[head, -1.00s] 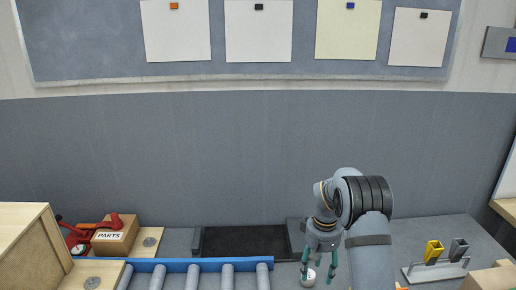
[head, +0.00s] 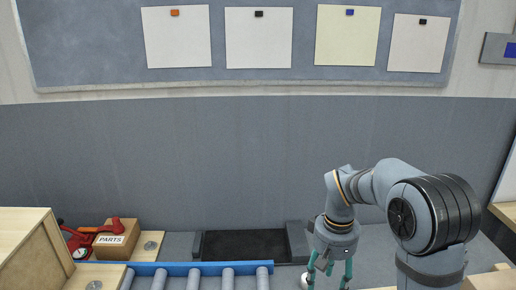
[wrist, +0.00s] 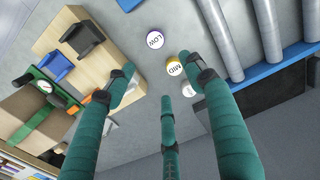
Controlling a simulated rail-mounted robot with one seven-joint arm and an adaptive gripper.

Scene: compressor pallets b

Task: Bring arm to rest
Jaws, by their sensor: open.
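My gripper (head: 330,277) hangs down at the lower right of the head view, with its green fingers spread and nothing visible between them. The bent arm rises behind it to the right. In the wrist view my gripper (wrist: 160,78) is also open and empty. Beyond its fingertips lie a purple-rimmed disc marked LOW (wrist: 155,39) and a yellow-rimmed disc marked MID (wrist: 174,68). A pale round piece (head: 304,281) shows beside the fingers in the head view, partly cut off.
Conveyor rollers (head: 195,278) with a blue rail (head: 175,267) lie left of my gripper. A dark tray (head: 245,244) is behind them. A PARTS box (head: 116,239) and red tool (head: 82,238) stand far left. In the wrist view, a wooden board (wrist: 112,50) carries black and blue holders.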

